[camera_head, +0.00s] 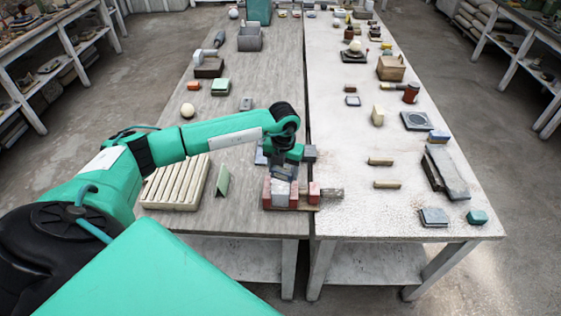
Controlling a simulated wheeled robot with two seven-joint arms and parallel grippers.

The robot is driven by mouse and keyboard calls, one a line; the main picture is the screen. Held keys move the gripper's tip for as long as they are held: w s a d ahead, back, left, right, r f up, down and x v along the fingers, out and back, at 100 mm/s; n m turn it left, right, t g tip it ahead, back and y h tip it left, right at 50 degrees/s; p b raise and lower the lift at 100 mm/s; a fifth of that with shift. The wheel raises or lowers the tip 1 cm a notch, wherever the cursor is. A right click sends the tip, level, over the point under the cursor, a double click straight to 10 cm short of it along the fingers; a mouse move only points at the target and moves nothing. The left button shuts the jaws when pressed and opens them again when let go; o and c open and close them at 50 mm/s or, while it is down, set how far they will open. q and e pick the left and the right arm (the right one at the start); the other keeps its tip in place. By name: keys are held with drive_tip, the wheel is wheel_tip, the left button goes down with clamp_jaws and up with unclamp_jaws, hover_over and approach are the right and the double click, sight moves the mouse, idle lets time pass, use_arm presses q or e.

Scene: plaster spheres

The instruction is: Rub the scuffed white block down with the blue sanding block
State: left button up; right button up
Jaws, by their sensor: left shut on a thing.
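My left gripper (284,162) reaches in from the left and points down near the front of the grey left table. It is shut on the blue sanding block (282,173), which is small and mostly hidden by the gripper. Just below it in the picture, the pale, scuffed white block (281,188) sits between red blocks (268,190) on a wooden base (292,207). The sanding block is over or against the white block; I cannot tell if they touch. My right gripper is not in view.
A slatted cream rack (172,188) and a green wedge (223,180) stand left of the wooden base. A cream ball (188,110) lies farther back. The pale right table (345,225) holds several blocks and tools, with bare room at its front left.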

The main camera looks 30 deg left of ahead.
use_arm(q)
drive_tip(key=shift+w+a+n, duration=0.2)
drive_tip(key=shift+a+n, duration=0.4)
drive_tip(key=shift+n, duration=0.5)
drive_tip(key=shift+a+f+n, duration=0.15)
drive_tip(key=shift+n, duration=0.25)
drive_tip(key=b, duration=0.3)
hover_over(281, 188)
drive_tip(key=shift+a+f, duration=0.1)
drive_tip(key=shift+f, duration=2.45)
drive_tip(key=shift+f+b, duration=0.6)
drive_tip(key=shift+f, duration=0.3)
drive_tip(key=shift+r, duration=0.1)
drive_tip(key=shift+f, duration=0.3)
